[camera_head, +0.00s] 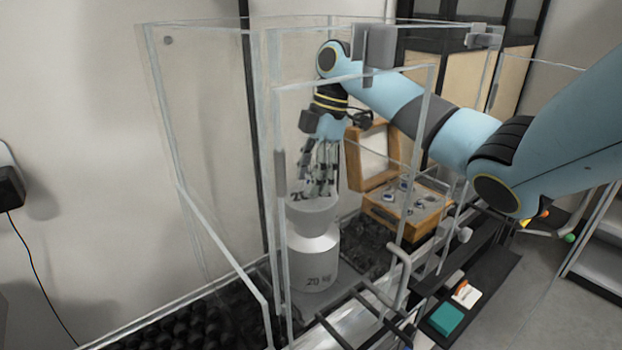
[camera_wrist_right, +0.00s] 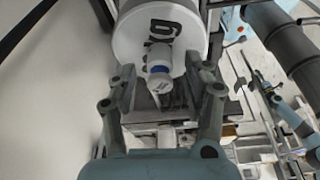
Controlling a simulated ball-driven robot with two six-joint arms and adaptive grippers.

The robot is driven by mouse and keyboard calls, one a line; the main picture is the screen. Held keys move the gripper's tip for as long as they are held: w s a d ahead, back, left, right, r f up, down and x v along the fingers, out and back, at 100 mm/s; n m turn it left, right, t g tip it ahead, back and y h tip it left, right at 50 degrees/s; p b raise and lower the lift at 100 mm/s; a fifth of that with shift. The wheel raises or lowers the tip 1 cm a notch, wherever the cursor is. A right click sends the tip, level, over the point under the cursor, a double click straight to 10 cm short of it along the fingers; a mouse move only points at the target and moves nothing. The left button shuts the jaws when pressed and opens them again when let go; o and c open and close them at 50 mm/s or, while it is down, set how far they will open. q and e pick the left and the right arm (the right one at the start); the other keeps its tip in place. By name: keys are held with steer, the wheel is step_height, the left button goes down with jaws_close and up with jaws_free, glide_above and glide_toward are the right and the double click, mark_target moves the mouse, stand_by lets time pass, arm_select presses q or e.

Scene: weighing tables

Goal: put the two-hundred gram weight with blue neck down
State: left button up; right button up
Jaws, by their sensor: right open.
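In the head view my right gripper (camera_head: 318,190) points down just above the knob of a large white 20 kg weight (camera_head: 312,262). I cannot make out the small weight there. The large weight's lettered side (camera_wrist_right: 160,28) fills the top of the wrist view. What the small weight rests on is unclear. My left gripper is out of view.
A clear-walled case with grey frame posts (camera_head: 277,200) surrounds the large weight and my right gripper. An open wooden box (camera_head: 400,225) with several small weights stands to the right. Dark racks (camera_head: 210,320) lie at the front left. A teal block (camera_head: 446,318) sits at the lower right.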

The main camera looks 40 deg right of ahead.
steer(key=v, duration=0.6)
steer(key=shift+r, duration=0.35)
